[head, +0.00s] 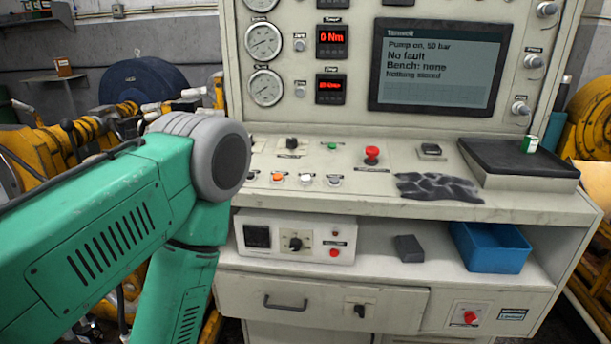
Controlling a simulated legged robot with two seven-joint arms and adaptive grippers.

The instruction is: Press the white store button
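A row of small push buttons sits on the sloped grey control desk, just right of my green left arm's grey joint. An orange button (278,176) is at the left of the row. The labels are too small to read, so I cannot tell which is marked store. The screen (440,67) reads "Pump on, 50 bar", "No fault", "Bench: none", "Nothing stored". My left arm bends downward at the left, its gripper out of frame. My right gripper is not in view.
A red mushroom button (371,155) and a small green button (331,146) stand behind the row. A blue bin (490,248) sits on the shelf below.

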